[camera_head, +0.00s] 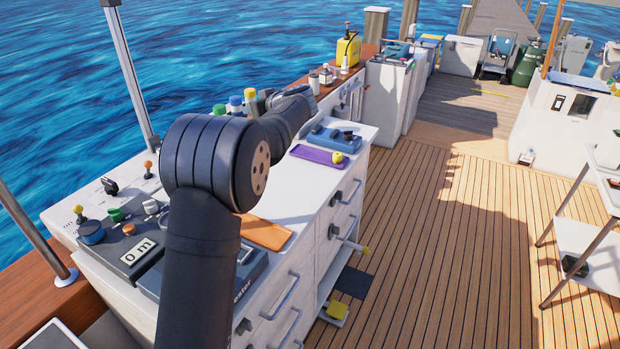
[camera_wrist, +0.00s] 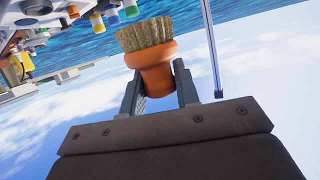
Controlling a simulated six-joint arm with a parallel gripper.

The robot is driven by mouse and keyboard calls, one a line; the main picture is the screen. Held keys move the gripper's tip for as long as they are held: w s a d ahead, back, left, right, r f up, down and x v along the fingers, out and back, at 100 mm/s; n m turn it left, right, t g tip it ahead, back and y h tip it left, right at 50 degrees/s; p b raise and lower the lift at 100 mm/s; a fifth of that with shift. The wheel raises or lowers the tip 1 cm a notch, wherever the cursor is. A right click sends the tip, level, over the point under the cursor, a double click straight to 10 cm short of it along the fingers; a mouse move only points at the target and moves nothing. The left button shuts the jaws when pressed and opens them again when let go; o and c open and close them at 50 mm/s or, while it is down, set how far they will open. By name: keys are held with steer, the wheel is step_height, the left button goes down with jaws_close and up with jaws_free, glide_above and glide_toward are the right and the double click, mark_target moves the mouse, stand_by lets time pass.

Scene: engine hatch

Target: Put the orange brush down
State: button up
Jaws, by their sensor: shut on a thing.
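The orange brush (camera_wrist: 154,66) shows in the wrist view, between the two fingers of my gripper (camera_wrist: 160,88). It has an orange round body and a tuft of tan bristles that points away from the palm. The fingers are shut on its orange body. The wrist view is tilted, with the sea and counter at the top and sky below. In the head view my arm hides the gripper and the brush.
The white counter (camera_head: 338,195) holds an orange mat (camera_head: 262,232), a purple tray (camera_head: 319,156) with a small yellow thing, a blue device (camera_head: 334,138), and a label-maker-like box (camera_head: 135,252) at the near left. Drawer handles stick out on the right. The wooden deck (camera_head: 430,240) is mostly clear.

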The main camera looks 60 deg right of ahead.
steer(key=s+d+f+m+h, duration=0.1)
steer(key=s+d+f, duration=0.15)
steer(key=s, duration=0.55)
steer(key=s+d+f, duration=0.2)
steer(key=s+d, duration=0.2)
steer(key=s, duration=0.3)
steer(key=s+d+f+m+h, duration=0.1)
steer(key=s+d+f, duration=0.2)
steer(key=s, duration=0.5)
steer(key=w+f, duration=0.3)
steer(key=w, duration=0.1)
steer(key=w+d+f, duration=0.1)
steer(key=w+f, duration=0.2)
steer(key=f, duration=0.1)
steer(key=w+d+f, duration=0.1)
steer(key=w+f, duration=0.3)
steer(key=shift+w+d, duration=0.25)
steer(key=shift+w, duration=0.1)
steer(key=shift+f, duration=1.95)
steer(key=shift+f, duration=0.1)
steer(key=o, duration=1.1)
steer(key=shift+f, duration=0.1)
